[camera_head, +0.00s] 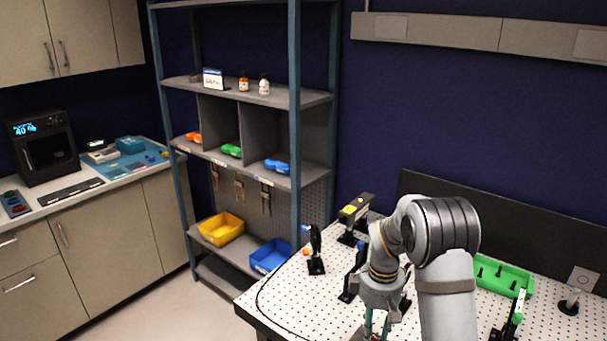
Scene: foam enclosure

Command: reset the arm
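My arm reaches over the perforated white table (275,305) at the lower right and bends downward at its grey wrist. My gripper (376,328) points down near the bottom edge of the picture. Its greenish fingers show only in part, and the tips are too small and too close to the edge to read. A small reddish patch shows at the tips. I cannot tell whether the gripper is open or shut, or whether it holds anything.
Black posts (315,250), a yellow-topped device (355,211) and a green tray (503,276) stand on the table around my arm. A shelf rack with a yellow bin (221,229) and a blue bin (270,256) is left. Floor (150,310) is clear.

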